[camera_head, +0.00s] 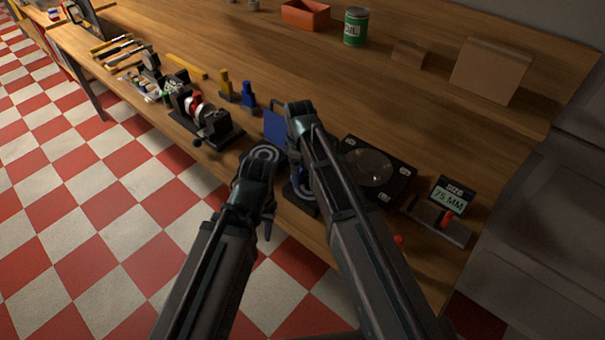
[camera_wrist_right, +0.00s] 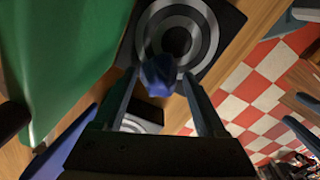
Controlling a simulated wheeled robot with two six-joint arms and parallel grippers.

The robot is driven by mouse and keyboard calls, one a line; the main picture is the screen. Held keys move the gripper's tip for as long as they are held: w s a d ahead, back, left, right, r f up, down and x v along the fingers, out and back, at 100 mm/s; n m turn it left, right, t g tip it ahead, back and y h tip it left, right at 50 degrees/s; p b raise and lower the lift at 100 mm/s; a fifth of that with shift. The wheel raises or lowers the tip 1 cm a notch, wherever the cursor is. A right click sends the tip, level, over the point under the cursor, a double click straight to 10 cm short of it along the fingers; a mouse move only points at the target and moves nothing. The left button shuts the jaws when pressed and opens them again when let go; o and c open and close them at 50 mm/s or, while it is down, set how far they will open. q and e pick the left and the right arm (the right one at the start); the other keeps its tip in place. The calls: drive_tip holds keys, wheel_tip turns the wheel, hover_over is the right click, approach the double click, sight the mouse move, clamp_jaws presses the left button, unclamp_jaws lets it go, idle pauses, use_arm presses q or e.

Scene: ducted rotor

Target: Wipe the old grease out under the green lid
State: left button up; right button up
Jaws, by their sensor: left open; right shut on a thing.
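A green lid (camera_wrist_right: 65,60) stands large at the left of the right wrist view; I cannot make it out in the head view. Beside it lies a dark square plate with grey concentric rings (camera_wrist_right: 205,35). My right gripper (camera_wrist_right: 160,82) is shut on a small blue wad (camera_wrist_right: 157,74), which overlaps the lower edge of the rings' dark centre. I cannot tell whether the wad touches the plate. In the head view my right arm hides much of this spot. My left gripper (camera_head: 268,217) is open and empty at the bench's front edge.
A blue lid (camera_head: 276,126) stands by another ringed plate (camera_head: 262,153). To the right are a black round-dial unit (camera_head: 372,167) and a "75 MM" display (camera_head: 449,197). Clamps and tools (camera_head: 200,115) lie left. An oil can (camera_head: 355,26) and orange box (camera_head: 305,15) stand behind.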

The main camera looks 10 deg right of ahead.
drive_tip(key=shift+r, duration=0.1)
wheel_tip(320, 180, up, 6)
drive_tip(key=p, duration=0.6)
drive_tip(key=shift+s, duration=0.1)
wheel_tip(320, 180, up, 3)
drive_tip(key=p, duration=0.3)
idle(0.6)
